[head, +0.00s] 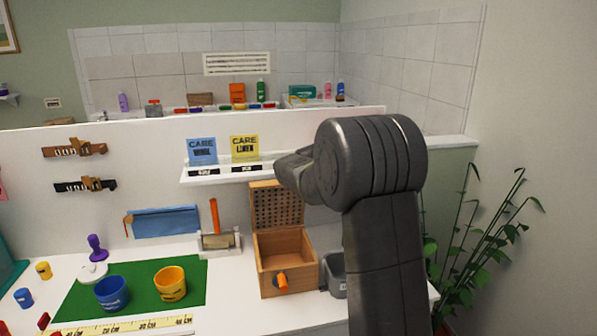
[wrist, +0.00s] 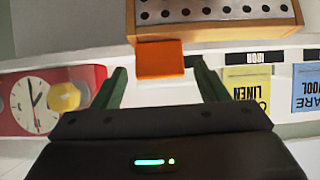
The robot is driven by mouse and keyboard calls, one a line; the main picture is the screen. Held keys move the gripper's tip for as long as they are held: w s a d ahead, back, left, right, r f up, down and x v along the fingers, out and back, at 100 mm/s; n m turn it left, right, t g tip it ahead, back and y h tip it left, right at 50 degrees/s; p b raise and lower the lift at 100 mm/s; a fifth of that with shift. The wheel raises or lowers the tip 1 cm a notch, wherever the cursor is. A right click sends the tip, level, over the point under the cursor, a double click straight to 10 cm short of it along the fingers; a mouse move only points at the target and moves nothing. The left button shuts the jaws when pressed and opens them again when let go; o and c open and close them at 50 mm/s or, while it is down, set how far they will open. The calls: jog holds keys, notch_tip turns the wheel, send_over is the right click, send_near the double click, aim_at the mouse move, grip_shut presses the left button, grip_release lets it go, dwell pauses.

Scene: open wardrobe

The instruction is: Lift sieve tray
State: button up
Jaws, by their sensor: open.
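The sieve tray is a wooden panel with rows of holes (head: 277,207), standing steeply at the back of an open wooden box (head: 290,249). In the wrist view, its holed wooden edge (wrist: 215,28) crosses the top, with an orange tab (wrist: 160,59) on it. My gripper (wrist: 158,72) is open, with one dark green finger to each side of the tab. I see no finger touching the tab. An orange knob (head: 282,283) is on the box front.
A shelf (head: 225,172) with blue (head: 202,151) and yellow (head: 245,148) care cards is close behind. A grey bin (head: 337,275) stands right of the box. Blue (head: 111,294) and yellow (head: 171,284) cups stand on a green mat (head: 75,308). The wrist view shows a red clock (wrist: 38,100).

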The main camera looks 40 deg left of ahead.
jog(key=shift+f, duration=0.2)
jog(key=b+v, duration=0.3)
jog(key=v, duration=1)
jog(key=shift+s+d+r, duration=0.15)
jog(key=shift+s+r, duration=0.1)
jog(key=p+x, duration=0.3)
jog(key=x, duration=1)
jog(key=shift+w+a+f, duration=0.2)
jog(key=shift+w+f, duration=0.05)
jog(key=shift+f, duration=0.05)
